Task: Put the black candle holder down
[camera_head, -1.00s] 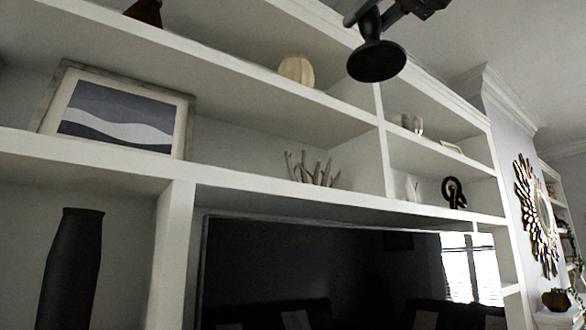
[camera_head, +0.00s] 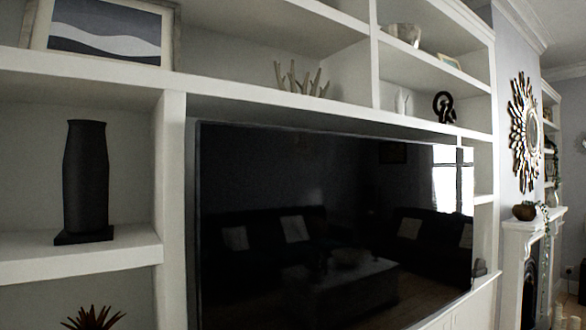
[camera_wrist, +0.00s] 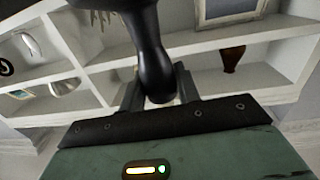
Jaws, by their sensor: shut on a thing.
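The black candle holder (camera_wrist: 150,45) shows in the wrist view, running from the top edge down to its rounded end. My gripper (camera_wrist: 158,90) is shut on it, with a dark finger on each side. The upper part of the holder runs out of the frame, so its far end is hidden. No surface shows touching the holder. Neither my gripper nor the holder is in the head view now.
White built-in shelves (camera_head: 90,73) surround a large dark television (camera_head: 330,215). A dark vase (camera_head: 87,180), a framed picture (camera_head: 105,30), a branch-like ornament (camera_head: 300,80) and a black knot ornament (camera_head: 444,107) stand on them. A mantel (camera_head: 530,225) is at the right.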

